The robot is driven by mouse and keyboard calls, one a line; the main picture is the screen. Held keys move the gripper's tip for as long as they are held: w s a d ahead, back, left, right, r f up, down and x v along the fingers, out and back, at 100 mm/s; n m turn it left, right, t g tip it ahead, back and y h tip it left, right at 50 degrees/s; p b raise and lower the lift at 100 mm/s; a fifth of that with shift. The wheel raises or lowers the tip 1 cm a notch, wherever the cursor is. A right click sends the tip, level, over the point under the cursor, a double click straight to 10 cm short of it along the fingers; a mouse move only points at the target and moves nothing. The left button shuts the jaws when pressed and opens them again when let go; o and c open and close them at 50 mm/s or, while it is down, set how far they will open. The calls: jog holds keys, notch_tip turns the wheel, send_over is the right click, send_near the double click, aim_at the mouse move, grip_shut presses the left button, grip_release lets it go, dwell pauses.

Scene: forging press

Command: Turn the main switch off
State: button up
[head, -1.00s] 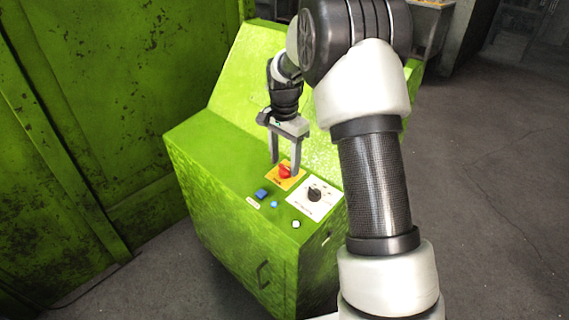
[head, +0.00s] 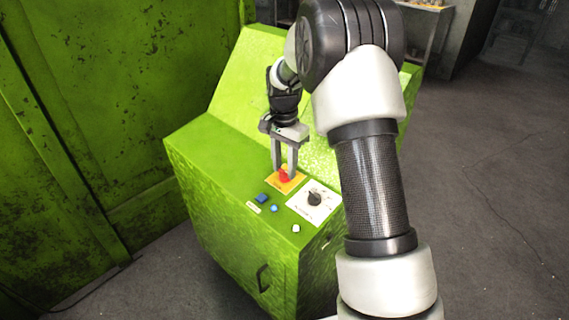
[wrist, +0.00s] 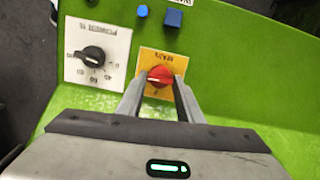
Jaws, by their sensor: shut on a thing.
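The main switch is a red rotary knob (head: 284,175) on a yellow plate (head: 294,186), set in the top of the green control cabinet. It also shows in the wrist view as a red knob (wrist: 158,77) on its yellow plate (wrist: 164,57), with its pale pointer mark lying roughly sideways in that view. My gripper (head: 285,171) points down at the knob, with one finger on each side of it. In the wrist view my gripper (wrist: 158,84) is shut on the red knob, and the fingers cover part of its sides.
A black dial (head: 314,198) on a white scale plate sits right beside the switch. A blue square button (head: 261,198), a small round blue button (head: 274,208) and a white button (head: 296,228) lie nearer the front edge. A rusty green wall (head: 80,120) stands at left.

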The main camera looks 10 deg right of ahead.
jog(key=n+p, duration=0.3)
jog(key=n, duration=0.1)
jog(key=shift+r, duration=0.2)
jog(key=n+p, duration=0.1)
jog(key=n, duration=0.1)
jog(key=n+h+p, duration=0.1)
jog(key=n, duration=0.1)
jog(key=shift+w+a+f+n+g+p, duration=0.1)
jog(key=shift+a+n+g+p, duration=0.05)
jog(key=shift+n+g+p, duration=0.15)
jog(key=n+p, duration=0.1)
jog(key=n, duration=0.3)
jog(key=shift+h+p, duration=0.3)
jog(key=shift+a+f+n+h+p, duration=0.1)
jog(key=shift+n+h+p, duration=0.15)
jog(key=shift+n, duration=0.8)
jog(key=shift+a+n+h+p, duration=0.15)
jog(key=shift+n+p, duration=0.1)
jog(key=shift+n, duration=0.8)
jog(key=shift+d, duration=0.1)
jog(key=o, duration=1.1)
jog(key=p+v, duration=0.1)
jog(key=v, duration=0.7)
jog(key=p+v, duration=0.1)
jog(key=v, duration=0.8)
jog(key=shift+s, duration=0.25)
